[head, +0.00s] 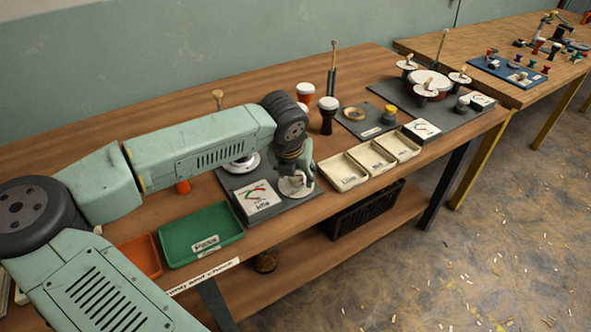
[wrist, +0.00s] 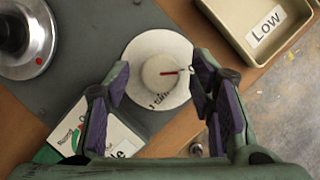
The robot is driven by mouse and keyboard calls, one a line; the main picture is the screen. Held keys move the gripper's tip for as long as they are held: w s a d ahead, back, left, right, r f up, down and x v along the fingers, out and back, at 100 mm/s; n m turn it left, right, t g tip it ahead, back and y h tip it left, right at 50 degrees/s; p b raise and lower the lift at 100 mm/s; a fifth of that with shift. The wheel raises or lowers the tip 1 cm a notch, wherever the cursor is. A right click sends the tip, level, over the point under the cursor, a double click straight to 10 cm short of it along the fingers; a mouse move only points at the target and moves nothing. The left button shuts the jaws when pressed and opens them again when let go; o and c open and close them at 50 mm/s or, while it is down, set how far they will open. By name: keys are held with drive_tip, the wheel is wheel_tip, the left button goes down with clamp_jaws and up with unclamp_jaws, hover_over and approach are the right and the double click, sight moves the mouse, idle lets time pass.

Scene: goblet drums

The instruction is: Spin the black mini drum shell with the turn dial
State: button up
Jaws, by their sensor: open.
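The turn dial (wrist: 160,73) is a pale round knob with a red pointer on a white disc, and the pointer aims right in the wrist view. It also shows in the head view (head: 296,188), partly covered by my gripper. My gripper (wrist: 161,75) is open, with one finger on each side of the knob; contact cannot be told. A silver turntable (wrist: 40,62) with a red dot lies at the upper left of the wrist view. A dark round object (wrist: 12,32), cut off by the frame, stands on it and appears to be the black drum shell. My arm hides it in the head view.
Cream trays (head: 343,172) lie to the right, with one marked "Low" (wrist: 245,30) close to my gripper. A green tray (head: 201,233) is at the left. A black goblet drum (head: 328,113) stands behind.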

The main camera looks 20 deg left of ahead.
drive_tip(key=shift+f, duration=0.1)
drive_tip(key=shift+c, duration=0.5)
drive_tip(key=c, duration=1)
